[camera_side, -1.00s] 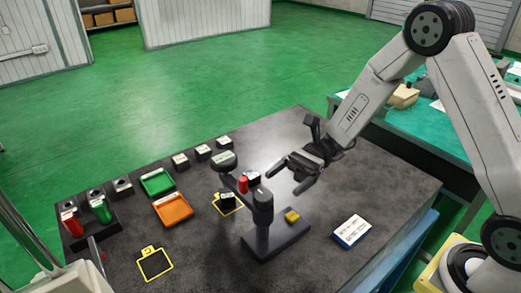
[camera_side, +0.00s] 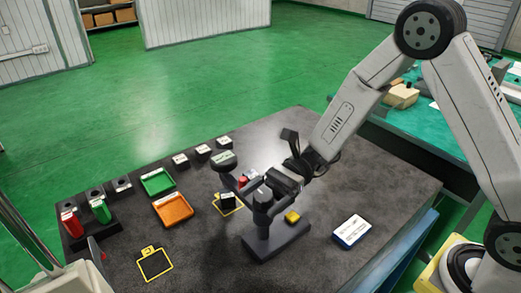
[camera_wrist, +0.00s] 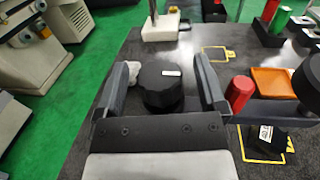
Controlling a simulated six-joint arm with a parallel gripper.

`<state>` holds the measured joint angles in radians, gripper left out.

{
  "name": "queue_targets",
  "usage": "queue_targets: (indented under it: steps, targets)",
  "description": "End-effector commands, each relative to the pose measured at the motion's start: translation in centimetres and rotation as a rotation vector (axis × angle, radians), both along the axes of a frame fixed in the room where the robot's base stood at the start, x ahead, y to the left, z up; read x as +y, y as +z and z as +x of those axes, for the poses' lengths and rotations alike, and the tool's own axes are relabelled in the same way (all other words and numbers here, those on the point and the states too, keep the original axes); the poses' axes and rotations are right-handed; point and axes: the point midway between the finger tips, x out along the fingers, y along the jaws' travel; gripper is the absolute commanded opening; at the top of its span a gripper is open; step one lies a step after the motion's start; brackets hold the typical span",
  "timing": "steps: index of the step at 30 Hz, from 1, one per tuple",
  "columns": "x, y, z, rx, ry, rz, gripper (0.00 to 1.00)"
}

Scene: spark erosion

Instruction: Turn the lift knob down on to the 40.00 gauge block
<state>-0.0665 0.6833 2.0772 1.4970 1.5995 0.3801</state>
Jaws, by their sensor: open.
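A dark comparator stand has its base (camera_side: 278,242) near the table's middle. The black knob (camera_wrist: 161,85) on its column is round and carries a small white label. My gripper (camera_side: 262,192) is open at the column top; in the wrist view its fingers (camera_wrist: 161,66) stand on either side of the knob, with gaps showing. The round dial head (camera_side: 223,160) is on the stand's arm. A dark block (camera_side: 228,203) sits at a yellow outline below the dial; it also shows in the wrist view (camera_wrist: 265,142) with an unreadable label. A red cylinder (camera_wrist: 239,92) stands right of my fingers.
An orange tray (camera_side: 173,209) and a green tray (camera_side: 157,182) lie to the left. A yellow piece (camera_side: 292,216) rests by the stand, and a blue-and-white box (camera_side: 352,231) lies to the right. The front table surface is partly clear.

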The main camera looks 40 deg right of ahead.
Motion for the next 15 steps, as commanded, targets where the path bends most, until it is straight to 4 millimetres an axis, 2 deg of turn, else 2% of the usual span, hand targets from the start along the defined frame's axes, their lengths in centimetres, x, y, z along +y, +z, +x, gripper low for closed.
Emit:
queue_targets:
  steps: [2,10,15]
  targets:
    - [-0.01,0.0,0.0,0.0,0.0,0.0,0.87]
    - [-0.03,0.0,-0.01,0.0,0.0,0.0,0.01]
    - [-0.04,0.0,-0.01,0.0,-0.003,0.0,0.0]
